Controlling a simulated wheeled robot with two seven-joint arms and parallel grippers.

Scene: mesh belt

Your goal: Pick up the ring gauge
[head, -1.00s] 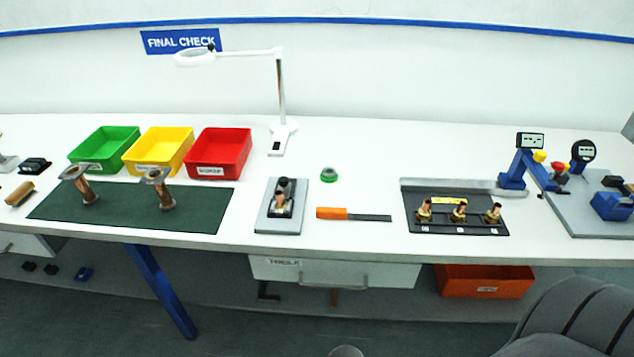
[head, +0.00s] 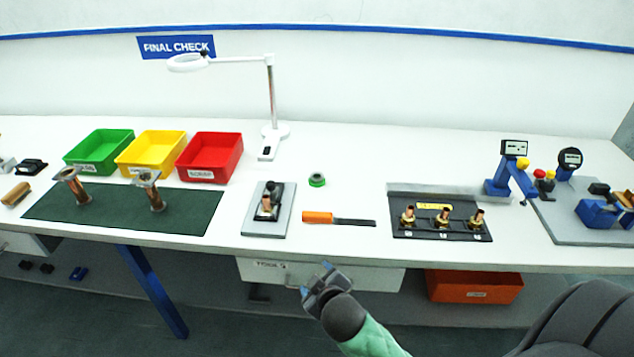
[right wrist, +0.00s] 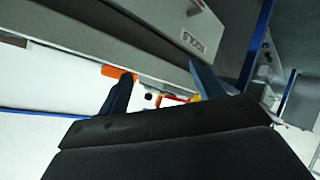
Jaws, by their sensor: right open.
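My right gripper (head: 316,278) is open and empty, in front of the bench near the drawer and below the bench top's front edge. It is well apart from the ring. In the right wrist view, its two fingers (right wrist: 162,82) are spread. I cannot make out the ring there. My left gripper is not in view.
An orange-handled file (head: 318,218) lies just in front of the ring, with a fixture plate (head: 254,222) to its left. A black tray (head: 400,232) with brass fittings is to the right. A lamp (head: 272,130) and red bin (head: 208,158) stand behind left. A drawer (head: 380,280) hangs below.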

